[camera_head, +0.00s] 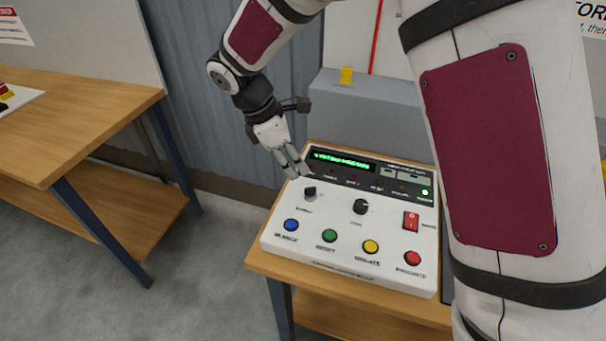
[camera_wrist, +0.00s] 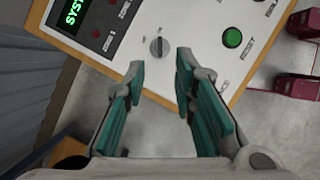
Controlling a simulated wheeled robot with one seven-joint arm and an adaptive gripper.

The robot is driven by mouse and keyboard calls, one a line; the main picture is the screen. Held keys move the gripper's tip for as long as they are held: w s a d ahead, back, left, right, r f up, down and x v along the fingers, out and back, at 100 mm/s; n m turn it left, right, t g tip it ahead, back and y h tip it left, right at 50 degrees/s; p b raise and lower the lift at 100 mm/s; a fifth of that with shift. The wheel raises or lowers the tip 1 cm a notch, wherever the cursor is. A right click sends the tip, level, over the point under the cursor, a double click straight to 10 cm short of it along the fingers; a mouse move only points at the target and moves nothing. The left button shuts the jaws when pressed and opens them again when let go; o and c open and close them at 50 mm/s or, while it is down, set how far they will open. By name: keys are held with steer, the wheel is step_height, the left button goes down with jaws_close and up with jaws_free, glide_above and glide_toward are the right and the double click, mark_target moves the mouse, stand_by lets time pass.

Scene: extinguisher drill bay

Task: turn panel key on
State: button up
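A white control panel (camera_head: 340,250) stands on a wooden table. Its small dark key switch (camera_head: 310,192) is at the left, below the display; it also shows in the wrist view (camera_wrist: 159,46) as a grey disc with a raised bar. My gripper (camera_head: 296,168) hangs above the panel's back left part, close to the key switch. In the wrist view the two teal-padded fingers (camera_wrist: 160,64) are apart with nothing between them, and the key switch lies just beyond their tips. I see no clear contact. The switch's exact setting is hard to read.
The panel also has a lit green display (camera_head: 340,161), a second dark knob (camera_head: 360,206), a red rocker switch (camera_head: 411,221), and blue, green (camera_head: 329,235), yellow and red buttons. Another wooden table (camera_head: 90,100) stands at the left. My arm covers the right side.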

steer(key=shift+v, duration=1.4)
steer(key=s+d+r+m+t+y, duration=0.1)
steer(key=s+d+r+m+y, duration=0.1)
steer(key=s+d+r+m, duration=0.95)
steer(key=s+d+r+m+t+y, duration=0.1)
steer(key=s+d+r+m, duration=0.1)
steer(key=s, duration=0.4)
steer(key=s+d+r+m+t+y, duration=0.1)
steer(key=s+d+m+t, duration=0.1)
steer(key=s+d+m, duration=0.3)
steer(key=shift+s+d+r+m+t, duration=0.2)
steer(key=shift+s+r+m+t, duration=0.1)
steer(key=shift+s+r+m, duration=0.25)
steer(key=shift+s+f, duration=0.1)
steer(key=shift+f, duration=0.05)
